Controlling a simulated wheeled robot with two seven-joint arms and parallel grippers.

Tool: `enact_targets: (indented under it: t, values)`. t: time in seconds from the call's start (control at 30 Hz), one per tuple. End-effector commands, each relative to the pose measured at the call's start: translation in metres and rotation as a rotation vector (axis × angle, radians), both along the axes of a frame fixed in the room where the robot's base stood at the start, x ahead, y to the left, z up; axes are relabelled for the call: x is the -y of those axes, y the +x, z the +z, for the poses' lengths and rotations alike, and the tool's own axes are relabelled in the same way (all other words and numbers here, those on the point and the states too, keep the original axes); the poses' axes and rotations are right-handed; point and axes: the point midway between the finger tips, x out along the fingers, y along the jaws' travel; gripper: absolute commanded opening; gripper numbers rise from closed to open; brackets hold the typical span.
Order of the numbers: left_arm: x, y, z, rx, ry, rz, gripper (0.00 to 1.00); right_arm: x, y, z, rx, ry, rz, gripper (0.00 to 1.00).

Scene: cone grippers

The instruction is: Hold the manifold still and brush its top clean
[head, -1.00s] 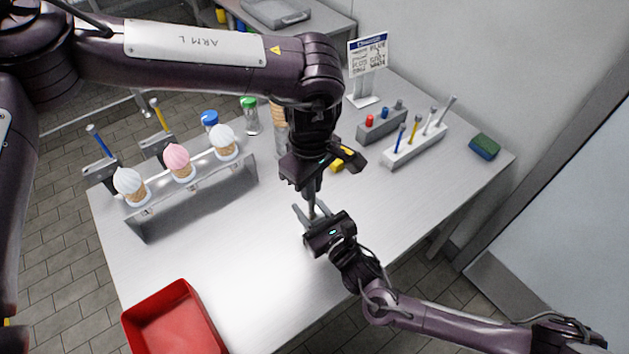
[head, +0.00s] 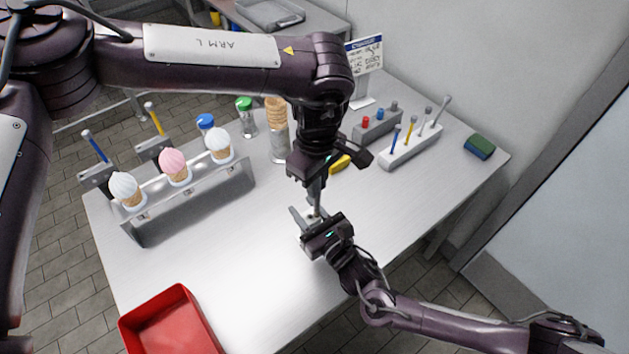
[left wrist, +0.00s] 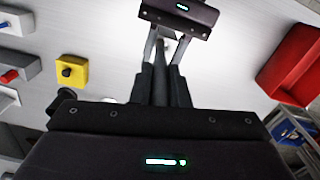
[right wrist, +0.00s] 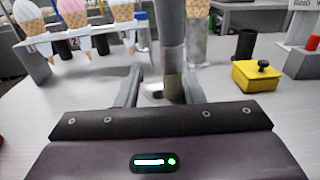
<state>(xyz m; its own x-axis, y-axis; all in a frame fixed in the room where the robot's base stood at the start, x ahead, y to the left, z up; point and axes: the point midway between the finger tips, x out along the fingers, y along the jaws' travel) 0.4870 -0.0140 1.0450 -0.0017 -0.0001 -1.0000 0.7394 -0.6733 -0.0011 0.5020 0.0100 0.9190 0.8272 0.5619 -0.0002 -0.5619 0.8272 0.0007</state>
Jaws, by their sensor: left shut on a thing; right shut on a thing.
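My left gripper (head: 317,184) points down over the table, shut on the grey upright handle of the brush (right wrist: 172,42). The handle also shows between its fingers in the left wrist view (left wrist: 160,84). My right gripper (head: 309,214) is low over the table, directly below the left one, shut on a small pale piece that seems to be the manifold (right wrist: 154,92). The fingers and the brush hide most of the manifold. The brush's lower end is down between the right fingers, at the manifold; whether the bristles touch its top I cannot tell.
A metal stand (head: 195,200) with several ice-cream cones is at left. A red bin (head: 165,325) is at the front left. A yellow block (right wrist: 262,77), a grey button block (head: 376,125), a white tool rack (head: 411,147) and a sponge (head: 480,146) are behind right.

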Motion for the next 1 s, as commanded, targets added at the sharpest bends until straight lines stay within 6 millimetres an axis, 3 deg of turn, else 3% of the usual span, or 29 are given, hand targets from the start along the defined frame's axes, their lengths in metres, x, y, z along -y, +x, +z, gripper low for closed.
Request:
enact_targets:
  t: [0.33, 1.0]
  values:
    - [-0.003, 0.001, 0.0, 0.002, -0.001, 0.001, 0.0, 0.0, 0.0, 0.0, -0.001, -0.001, 0.0, 0.06]
    - [-0.027, 0.001, 0.0, 0.001, -0.001, 0.001, 0.0, 0.0, 0.0, 0.0, -0.001, -0.001, 0.0, 0.06]
